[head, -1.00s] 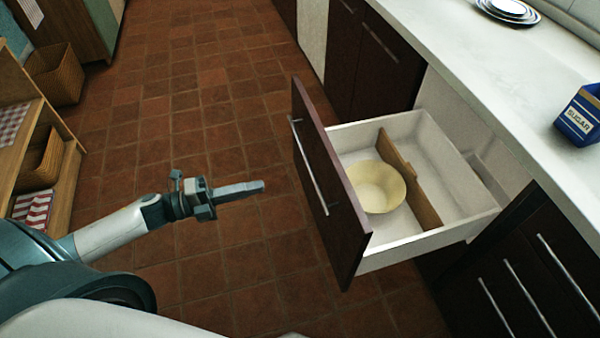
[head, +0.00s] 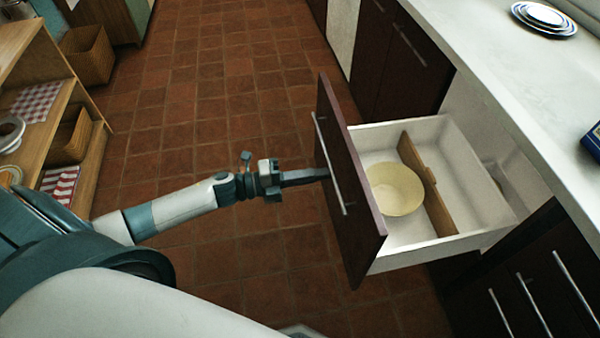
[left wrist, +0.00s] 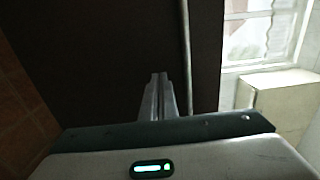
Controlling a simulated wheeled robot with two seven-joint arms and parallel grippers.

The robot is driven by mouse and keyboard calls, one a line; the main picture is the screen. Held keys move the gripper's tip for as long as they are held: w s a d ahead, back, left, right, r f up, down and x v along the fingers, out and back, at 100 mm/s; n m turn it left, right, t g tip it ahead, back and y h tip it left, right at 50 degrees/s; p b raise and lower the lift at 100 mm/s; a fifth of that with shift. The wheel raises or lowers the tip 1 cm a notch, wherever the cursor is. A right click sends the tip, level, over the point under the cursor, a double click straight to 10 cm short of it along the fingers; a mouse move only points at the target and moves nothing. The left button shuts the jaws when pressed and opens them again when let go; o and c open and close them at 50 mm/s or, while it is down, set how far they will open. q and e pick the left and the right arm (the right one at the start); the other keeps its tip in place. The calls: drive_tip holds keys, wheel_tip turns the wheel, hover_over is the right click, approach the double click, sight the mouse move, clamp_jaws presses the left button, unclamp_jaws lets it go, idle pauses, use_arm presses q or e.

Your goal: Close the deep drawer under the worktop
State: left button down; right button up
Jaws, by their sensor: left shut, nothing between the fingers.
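The deep drawer stands pulled out from under the worktop, with a dark brown front (head: 348,190) and white walls (head: 425,250). A long metal handle bar (head: 326,160) runs along its front. Inside are a cream bowl (head: 397,188) and a wooden divider (head: 428,185). My left gripper (head: 328,174) is shut and empty, its tips at the drawer front close to the handle. In the left wrist view the closed fingers (left wrist: 158,78) point at the dark front (left wrist: 110,60), beside the handle bar (left wrist: 187,60). I cannot tell for sure whether they touch. My right gripper is not in view.
The white worktop (head: 490,80) holds stacked plates (head: 544,18) and a blue sugar box (head: 594,142) at the right edge. Dark cabinets are on both sides of the drawer. Wooden shelves with baskets (head: 72,137) stand at left. The tiled floor (head: 230,80) between is clear.

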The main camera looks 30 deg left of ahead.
use_arm(q)
drive_tip(key=shift+x, duration=1.05)
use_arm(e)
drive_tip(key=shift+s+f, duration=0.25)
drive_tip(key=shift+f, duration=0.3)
